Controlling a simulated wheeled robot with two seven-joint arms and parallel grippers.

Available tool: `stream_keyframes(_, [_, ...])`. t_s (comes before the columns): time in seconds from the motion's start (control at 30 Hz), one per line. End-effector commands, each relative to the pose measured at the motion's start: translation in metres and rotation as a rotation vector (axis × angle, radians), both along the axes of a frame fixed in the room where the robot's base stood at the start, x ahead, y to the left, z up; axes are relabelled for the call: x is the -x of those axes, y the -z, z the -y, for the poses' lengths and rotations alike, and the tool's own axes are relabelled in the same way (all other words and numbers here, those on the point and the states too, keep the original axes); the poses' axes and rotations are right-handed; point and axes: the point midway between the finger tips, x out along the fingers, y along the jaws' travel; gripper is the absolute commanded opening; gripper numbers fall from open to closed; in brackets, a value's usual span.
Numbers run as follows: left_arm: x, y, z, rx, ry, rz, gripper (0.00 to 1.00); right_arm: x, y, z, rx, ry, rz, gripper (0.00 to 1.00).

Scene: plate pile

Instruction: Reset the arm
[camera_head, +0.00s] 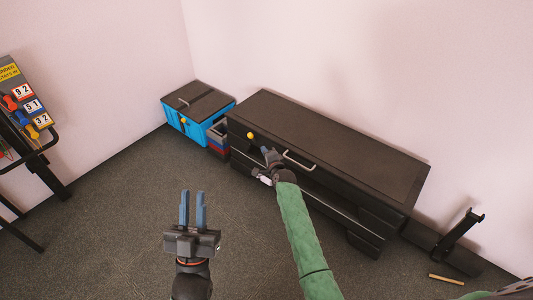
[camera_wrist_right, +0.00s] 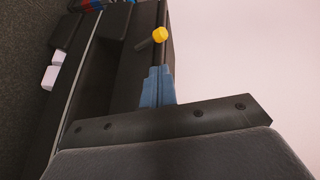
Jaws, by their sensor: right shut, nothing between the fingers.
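My right arm, in a green sleeve, reaches up from the bottom of the head view. Its gripper (camera_head: 268,154) is at the front of a long dark cabinet (camera_head: 340,140), beside a metal bar handle (camera_head: 299,162). In the right wrist view the blue fingers (camera_wrist_right: 157,84) are together and hold nothing. A yellow-tipped knob (camera_wrist_right: 160,34) shows just beyond them; I cannot tell whether they touch the cabinet. My left gripper (camera_head: 192,208) points up the head view over bare floor, its two blue fingers apart with an empty gap.
A blue box (camera_head: 190,118) with a dark lid stands left of the cabinet. A rack (camera_head: 22,100) with coloured tools and number cards is at the far left. The floor at left centre is clear.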

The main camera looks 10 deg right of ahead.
Motion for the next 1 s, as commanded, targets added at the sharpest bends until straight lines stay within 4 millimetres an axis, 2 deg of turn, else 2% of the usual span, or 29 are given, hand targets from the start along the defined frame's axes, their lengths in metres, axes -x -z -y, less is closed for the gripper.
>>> stream_keyframes(0.13, [-0.004,0.008,0.001,-0.007,0.001,-0.029,0.2,0.0,0.0,0.0,0.0,0.0,0.0,0.0])
stream_keyframes(0.37, [-0.004,0.008,0.001,-0.007,0.002,-0.032,0.2,0.0,0.0,0.0,0.025,-0.004,0.005,0.0])
stream_keyframes(0.57, [-0.004,0.008,0.001,-0.007,0.002,-0.031,0.2,-0.003,-0.016,0.011,0.224,0.036,0.11,0.0])
stream_keyframes(0.73, [-0.004,0.008,0.001,-0.007,0.002,-0.03,0.2,-0.002,-0.089,0.026,0.498,0.138,0.316,0.0])
stream_keyframes(0.87, [-0.004,0.008,0.001,-0.007,0.002,-0.03,0.2,0.007,-0.155,0.023,0.663,0.211,0.47,0.0])
stream_keyframes(1.0, [-0.004,0.008,0.001,-0.007,0.002,-0.03,0.2,0.032,-0.233,0.012,0.835,0.307,0.653,0.0])
